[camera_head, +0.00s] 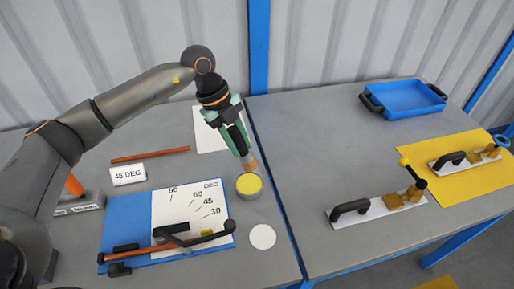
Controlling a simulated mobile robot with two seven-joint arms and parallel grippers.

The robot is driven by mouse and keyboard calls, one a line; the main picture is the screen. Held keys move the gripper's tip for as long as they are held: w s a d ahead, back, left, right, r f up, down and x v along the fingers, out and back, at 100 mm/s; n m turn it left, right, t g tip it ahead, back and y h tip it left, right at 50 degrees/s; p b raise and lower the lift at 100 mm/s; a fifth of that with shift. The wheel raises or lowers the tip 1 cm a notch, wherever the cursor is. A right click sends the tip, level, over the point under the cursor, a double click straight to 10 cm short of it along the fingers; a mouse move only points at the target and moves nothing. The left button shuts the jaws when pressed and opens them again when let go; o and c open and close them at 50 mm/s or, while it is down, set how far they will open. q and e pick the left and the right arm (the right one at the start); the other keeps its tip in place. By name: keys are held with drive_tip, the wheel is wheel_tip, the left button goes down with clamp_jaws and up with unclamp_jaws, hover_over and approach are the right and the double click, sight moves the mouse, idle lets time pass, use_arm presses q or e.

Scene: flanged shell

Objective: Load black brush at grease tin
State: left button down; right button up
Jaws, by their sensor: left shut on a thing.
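My left gripper (233,128), with green fingers, is shut on the black brush (240,141) and points it down and slightly right. The brush's tan bristle end (250,163) is at the back rim of the grease tin (248,193). My right gripper is not in view.
A blue board with an angle chart (181,211) and a black-handled tool lies left of the tin. A white disc (262,237) lies in front. A red-brown rod (150,155) and "45 DEG" card (128,175) lie behind. The right table holds a blue tray (405,99) and a yellow mat (474,185).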

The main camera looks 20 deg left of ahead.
use_arm(q)
drive_tip(key=shift+a+f+b, duration=0.1)
drive_tip(key=shift+f+b, duration=2.6)
drive_tip(key=shift+f, duration=0.35)
drive_tip(key=shift+f+b, duration=0.3)
drive_tip(key=shift+f, duration=0.3)
idle(0.4)
drive_tip(key=shift+r+p, duration=3.1)
drive_tip(key=shift+r, duration=0.4)
